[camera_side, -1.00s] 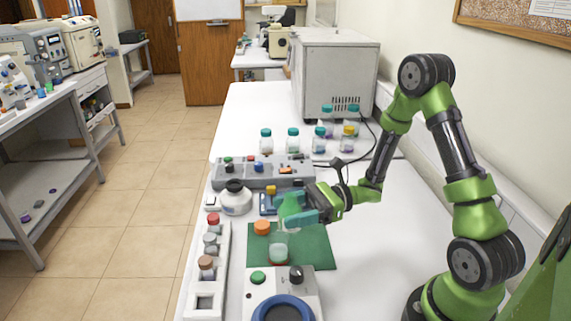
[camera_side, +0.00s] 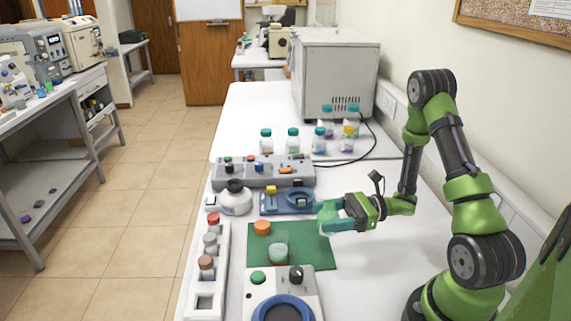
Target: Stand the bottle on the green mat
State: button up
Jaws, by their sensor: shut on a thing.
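My gripper (camera_side: 331,217), with teal fingers, is shut on the bottle (camera_side: 326,209), which shows as a pale green shape mostly covered by the fingers. Its tilt is hard to tell. The gripper holds it near the top right corner of the green mat (camera_side: 316,256). A small glass jar (camera_side: 278,254) with a pale green top stands on the middle of the mat. An orange cap-like thing (camera_side: 262,228) is at the mat's upper left; I cannot tell if anything is under it.
A white rack (camera_side: 222,255) with capped vials runs left of the mat. A white instrument (camera_side: 283,298) stands in front. The mat's right part is clear.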

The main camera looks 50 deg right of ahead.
jog(key=w, duration=0.5)
jog(key=shift+w+d+f, duration=0.1)
jog(key=shift+d+f, duration=0.15)
jog(key=shift+d, duration=0.1)
jog(key=shift+w+f, duration=0.2)
jog(key=shift+f, duration=0.7)
jog(key=shift+w+f, duration=0.2)
jog(key=shift+f, duration=0.65)
jog(key=shift+f, duration=0.1)
jog(key=o, duration=1.2)
jog(key=shift+c, duration=0.2)
